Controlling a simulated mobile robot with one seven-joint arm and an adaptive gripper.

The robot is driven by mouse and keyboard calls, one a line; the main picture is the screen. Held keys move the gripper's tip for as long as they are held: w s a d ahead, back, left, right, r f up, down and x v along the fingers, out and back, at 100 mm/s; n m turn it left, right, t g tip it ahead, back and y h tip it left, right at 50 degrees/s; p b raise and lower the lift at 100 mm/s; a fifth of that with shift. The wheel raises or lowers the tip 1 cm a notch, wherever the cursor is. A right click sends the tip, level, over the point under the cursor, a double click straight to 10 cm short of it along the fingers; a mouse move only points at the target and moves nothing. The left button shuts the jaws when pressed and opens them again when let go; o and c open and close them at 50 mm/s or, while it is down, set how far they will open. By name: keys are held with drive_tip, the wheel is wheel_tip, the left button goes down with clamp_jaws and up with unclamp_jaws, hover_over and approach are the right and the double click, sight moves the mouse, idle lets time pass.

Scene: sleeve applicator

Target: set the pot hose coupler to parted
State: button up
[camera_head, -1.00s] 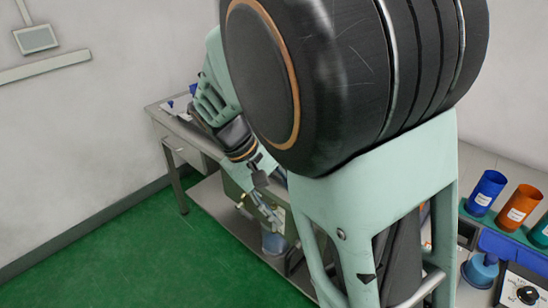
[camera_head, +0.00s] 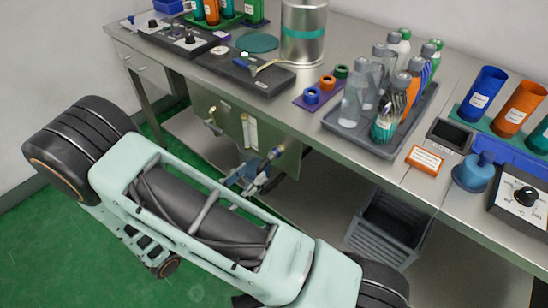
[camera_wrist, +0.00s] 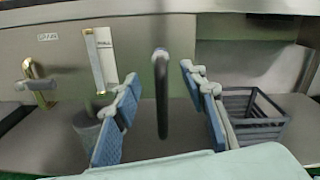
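My gripper (camera_wrist: 162,112) points at the front of a grey cabinet panel (camera_head: 235,128) under the bench. Its two blue-padded fingers are wide apart. In the wrist view a dark upright bar (camera_wrist: 161,90) shows between the fingers; I cannot tell whether it touches them or is a hose. A brass fitting with a pale lever (camera_wrist: 38,84) is on the panel at left, below a small label. A white upright strip with a brass lower end (camera_wrist: 99,60) stands right of it. I cannot tell which part is the pot hose coupler. In the head view the gripper (camera_head: 252,175) is below these fittings.
A steel pot (camera_head: 303,35) stands on the bench (camera_head: 290,112). A tray of bottles (camera_head: 400,150) and coloured cups (camera_head: 483,92) are to its right. A dark crate (camera_head: 390,225) sits on the lower shelf, also right in the wrist view (camera_wrist: 255,115).

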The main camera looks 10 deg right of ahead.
sight(271, 157)
drive_tip(key=b+x, duration=0.1)
drive_tip(key=x, duration=0.9)
drive_tip(key=shift+d, duration=0.15)
drive_tip(key=shift+c, duration=0.4)
clamp_jaws()
